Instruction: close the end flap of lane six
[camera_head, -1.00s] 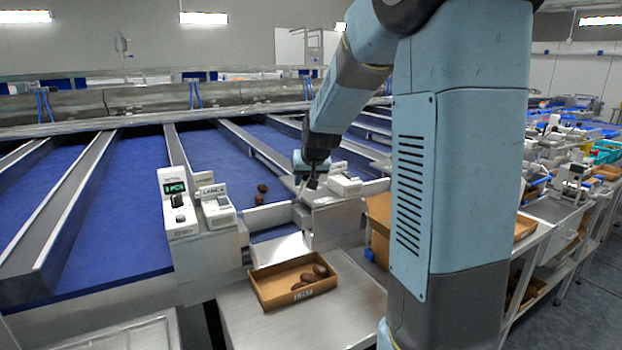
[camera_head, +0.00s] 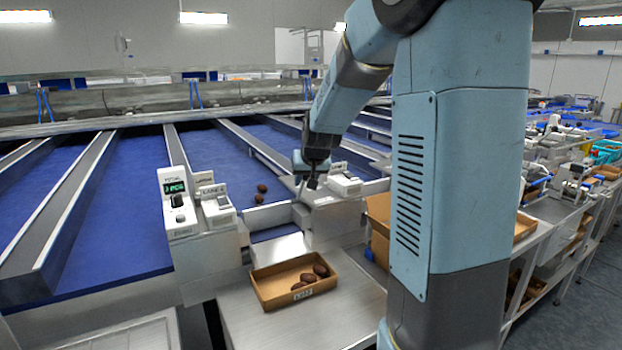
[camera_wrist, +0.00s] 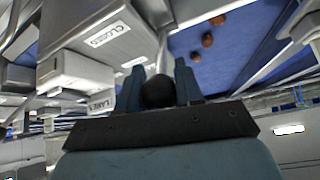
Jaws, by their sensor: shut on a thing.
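My gripper (camera_head: 312,184) is at the front end of the blue-belted lane, by the white housing on the right of that end. In the wrist view my gripper (camera_wrist: 157,68) has its fingers closed on a dark round knob (camera_wrist: 158,92). A pale plate (camera_head: 267,214) stands across the lane end, with a strip of blue belt below it. I cannot tell for certain whether it is the flap, or the flap's exact angle. A CLOSED label (camera_wrist: 107,34) and a partly readable LANE label (camera_wrist: 103,103) are on pale housings beside the gripper.
A cardboard box (camera_head: 262,293) with several dates stands on the metal shelf below the chute. A counter (camera_head: 176,203) with a green display is left of the lane end. Metal dividers flank the belt.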

